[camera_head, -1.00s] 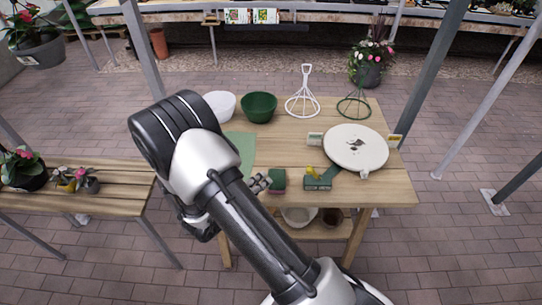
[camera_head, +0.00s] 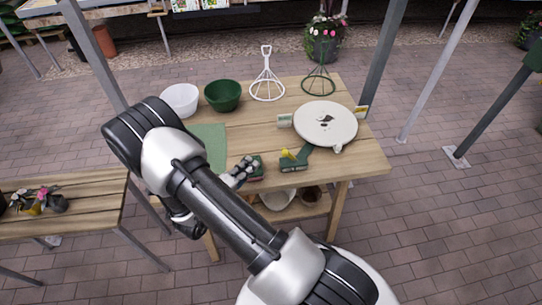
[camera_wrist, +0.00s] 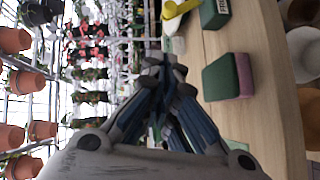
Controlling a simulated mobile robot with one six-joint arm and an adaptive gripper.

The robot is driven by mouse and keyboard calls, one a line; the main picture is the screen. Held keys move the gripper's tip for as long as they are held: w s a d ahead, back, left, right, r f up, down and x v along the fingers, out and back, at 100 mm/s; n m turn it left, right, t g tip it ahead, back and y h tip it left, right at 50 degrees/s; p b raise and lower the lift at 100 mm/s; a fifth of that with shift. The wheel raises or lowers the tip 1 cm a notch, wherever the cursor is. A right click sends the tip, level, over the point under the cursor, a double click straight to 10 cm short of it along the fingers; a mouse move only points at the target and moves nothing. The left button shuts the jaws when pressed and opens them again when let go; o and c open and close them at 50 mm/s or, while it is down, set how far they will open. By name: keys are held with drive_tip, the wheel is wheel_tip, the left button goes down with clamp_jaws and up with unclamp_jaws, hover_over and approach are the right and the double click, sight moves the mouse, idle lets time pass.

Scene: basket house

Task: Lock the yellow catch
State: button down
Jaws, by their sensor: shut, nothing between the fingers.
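The yellow catch (camera_head: 289,154) sits on a small dark green block (camera_head: 292,165) at the table's front edge. In the wrist view, the yellow catch (camera_wrist: 177,9) shows at the top, cut off by the frame edge, with the green block (camera_wrist: 214,12) to its right. My gripper (camera_head: 246,168) is left of the catch, apart from it, close by a green and pink sponge (camera_head: 257,172). In the wrist view, my gripper (camera_wrist: 164,68) has its fingertips together with nothing between them. Whether the catch is locked cannot be told.
The sponge also shows in the wrist view (camera_wrist: 227,77), right of the fingers. A white round disc (camera_head: 326,122) stands behind the catch. Bowls (camera_head: 223,95) and wire stands (camera_head: 266,88) are farther back. Bare wood (camera_head: 255,132) lies in the table's middle.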

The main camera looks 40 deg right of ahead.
drive_tip(key=b+x, duration=0.1)
drive_tip(key=x, duration=0.5)
drive_tip(key=shift+f, duration=0.1)
drive_tip(key=shift+s+d+f+b, duration=0.1)
drive_tip(key=shift+s+d+b, duration=0.15)
drive_tip(key=shift+d, duration=0.35)
drive_tip(key=shift+s+d+f+b, duration=0.1)
drive_tip(key=shift+s+d, duration=0.25)
drive_tip(key=shift+d, duration=0.2)
drive_tip(key=shift+s+d+f+b, duration=0.2)
drive_tip(key=shift+s+d, duration=0.1)
drive_tip(key=shift+d, duration=0.3)
drive_tip(key=shift+r, duration=0.1)
drive_tip(key=shift+s+d+r+m+p, duration=0.2)
drive_tip(key=shift+r+m+p, duration=0.1)
drive_tip(key=shift+p, duration=0.25)
